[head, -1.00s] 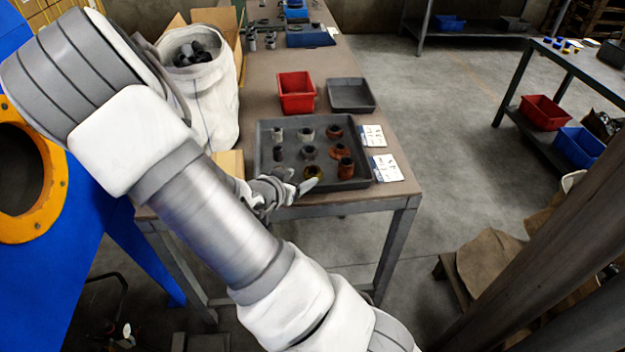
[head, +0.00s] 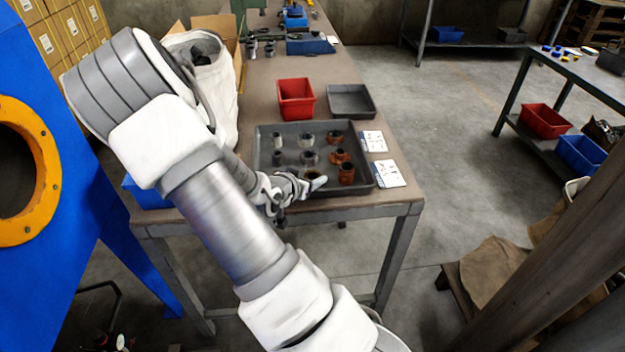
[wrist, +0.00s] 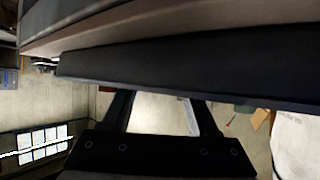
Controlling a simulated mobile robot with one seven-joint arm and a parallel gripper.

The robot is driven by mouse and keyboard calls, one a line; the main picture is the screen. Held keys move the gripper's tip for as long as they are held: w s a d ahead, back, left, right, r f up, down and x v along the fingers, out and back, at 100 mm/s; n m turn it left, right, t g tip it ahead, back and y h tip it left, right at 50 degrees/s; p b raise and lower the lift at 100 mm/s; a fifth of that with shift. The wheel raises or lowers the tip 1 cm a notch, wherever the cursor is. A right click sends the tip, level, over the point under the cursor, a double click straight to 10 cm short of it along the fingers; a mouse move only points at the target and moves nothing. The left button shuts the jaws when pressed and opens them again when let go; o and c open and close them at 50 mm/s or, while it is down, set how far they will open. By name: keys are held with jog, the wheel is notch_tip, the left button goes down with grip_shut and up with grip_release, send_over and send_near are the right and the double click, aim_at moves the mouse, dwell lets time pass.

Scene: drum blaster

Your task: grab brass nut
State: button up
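The dark tray (head: 264,150) on the workbench holds several small metal fittings, grey ones to the left and middle and rusty orange ones to the right. A yellowish ring that looks like the brass nut (head: 312,174) lies near the tray's front edge. It is mostly hidden behind my gripper (head: 318,183), so contact cannot be told. My gripper is at the tray's front edge. In the wrist view, its two dark fingers (wrist: 160,112) stand apart with nothing seen between them. The nut is not seen in the wrist view; a dark edge fills the area beyond the fingertips.
A rusty upright fitting (head: 347,174) stands just right of my gripper. A red bin (head: 296,98) and an empty grey tray (head: 350,100) sit behind the tray. White label cards (head: 388,173) lie to its right. A white sack (head: 215,95) stands at the left.

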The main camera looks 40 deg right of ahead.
grip_shut()
